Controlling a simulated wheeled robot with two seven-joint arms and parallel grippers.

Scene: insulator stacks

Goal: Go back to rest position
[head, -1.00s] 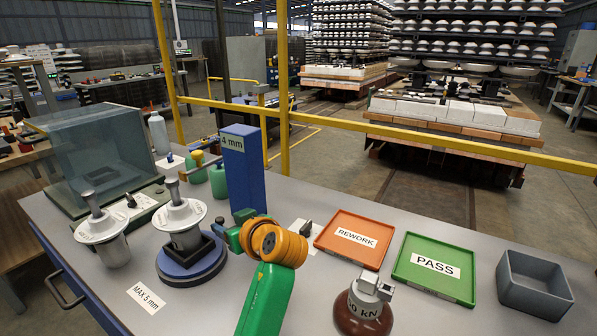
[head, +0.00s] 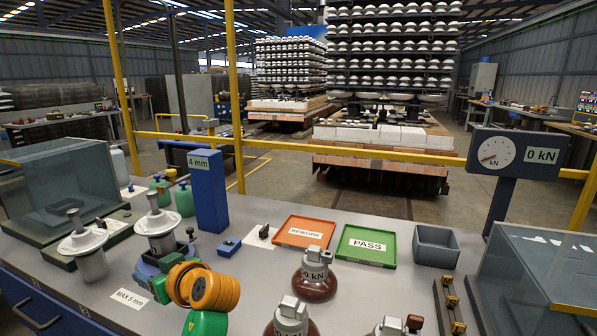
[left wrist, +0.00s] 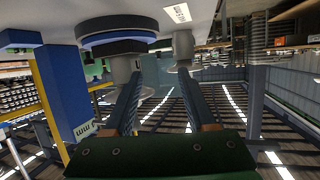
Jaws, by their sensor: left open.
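My left gripper (head: 172,263) is in front of the round blue stand, mostly hidden behind my orange wrist joint in the head view. In the left wrist view its two fingers (left wrist: 158,88) are apart with nothing between them. A white insulator (head: 156,224) stands upright on the blue stand, which also shows at the top of the inverted left wrist view (left wrist: 115,40). A second insulator (head: 83,243) stands to its left. My right gripper is in neither view.
A blue post marked 4 mm (head: 209,190) stands behind the gripper. Orange REWORK (head: 281,239) and green PASS (head: 344,253) trays and a grey bin (head: 418,255) lie to the right. Brown insulators (head: 317,285) stand at the front. A glass box (head: 50,180) is at the left.

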